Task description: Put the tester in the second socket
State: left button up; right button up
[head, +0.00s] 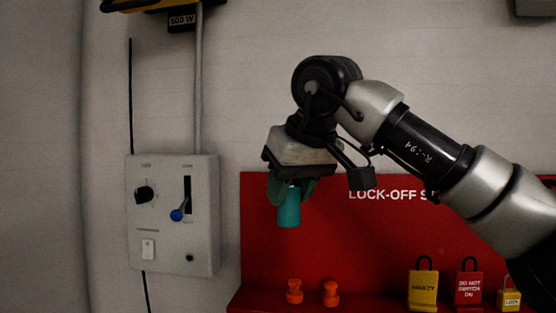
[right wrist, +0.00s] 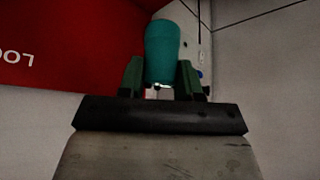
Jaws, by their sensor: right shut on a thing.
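My right gripper (head: 290,190) points down in the head view and is shut on a teal cylinder, which I take to be the tester (head: 289,210). The tester hangs in the air in front of the red board, at its upper left. In the right wrist view the tester (right wrist: 162,50) stands between the two green fingers (right wrist: 162,82), with a small bright bit at its near end. I cannot pick out any row of sockets in these views. My left gripper is not in view.
A grey control box (head: 172,225) with a knob, a blue-tipped lever and a switch is on the wall at left. The red lock-off board (head: 345,240) carries two orange pieces (head: 294,291) and several padlocks (head: 424,284). A yellow fixture (head: 150,4) hangs at the top.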

jog(key=s+d+f+m+h, duration=0.1)
jog(key=d+f, duration=0.4)
jog(key=f, duration=0.9)
jog(key=s+d+f+m+h, duration=0.1)
jog(key=s+d+f+m, duration=0.2)
jog(key=f, duration=1.2)
jog(key=s+d+f+m+h, duration=0.1)
jog(key=s+d+f, duration=0.3)
jog(key=d+f, duration=0.4)
notch_tip(320, 180, down, 7)
jog(key=shift+s+d+f+m+t, duration=0.15)
jog(key=shift+s+f+m+t, duration=0.05)
jog(key=shift+m+t, duration=0.2)
